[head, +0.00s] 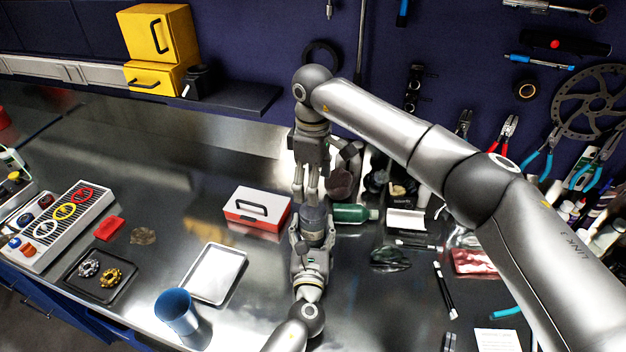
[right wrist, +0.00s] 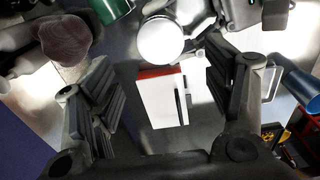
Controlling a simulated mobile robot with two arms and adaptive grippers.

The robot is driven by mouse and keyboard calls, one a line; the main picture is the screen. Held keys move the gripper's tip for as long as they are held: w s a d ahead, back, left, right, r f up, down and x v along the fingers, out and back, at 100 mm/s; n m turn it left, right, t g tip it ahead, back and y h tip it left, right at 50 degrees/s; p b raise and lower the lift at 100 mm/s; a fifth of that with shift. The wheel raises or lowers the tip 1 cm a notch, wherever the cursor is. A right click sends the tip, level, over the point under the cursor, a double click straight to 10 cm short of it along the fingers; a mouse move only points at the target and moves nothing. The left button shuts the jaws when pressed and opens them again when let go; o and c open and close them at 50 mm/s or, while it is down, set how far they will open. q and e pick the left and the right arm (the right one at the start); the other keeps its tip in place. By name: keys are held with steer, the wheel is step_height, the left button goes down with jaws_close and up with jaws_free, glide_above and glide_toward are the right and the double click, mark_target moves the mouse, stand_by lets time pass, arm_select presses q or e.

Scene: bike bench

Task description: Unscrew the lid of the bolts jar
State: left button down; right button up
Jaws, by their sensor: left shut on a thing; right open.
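The jar (head: 316,214) is a small dark grey shape between my two grippers in the head view; its contents cannot be made out. My left gripper (head: 314,236) comes up from the bottom and is shut on the jar. My right gripper (head: 306,190) points down from above, open, with its fingertips close to the jar's top. In the right wrist view a round white lid (right wrist: 161,40) shows beyond the open fingers of my right gripper (right wrist: 165,88). The lid is not between the finger pads in that view. Whether any finger touches it cannot be told.
A red and white box (head: 256,208) stands just left of the jar, and a green bottle (head: 351,214) lies to its right. A white tray (head: 215,273) and a blue cup (head: 177,311) are nearer the front.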

mark_target(313, 210)
step_height(313, 210, down, 8)
steer(key=shift+r, duration=0.1)
steer(key=shift+c, duration=0.2)
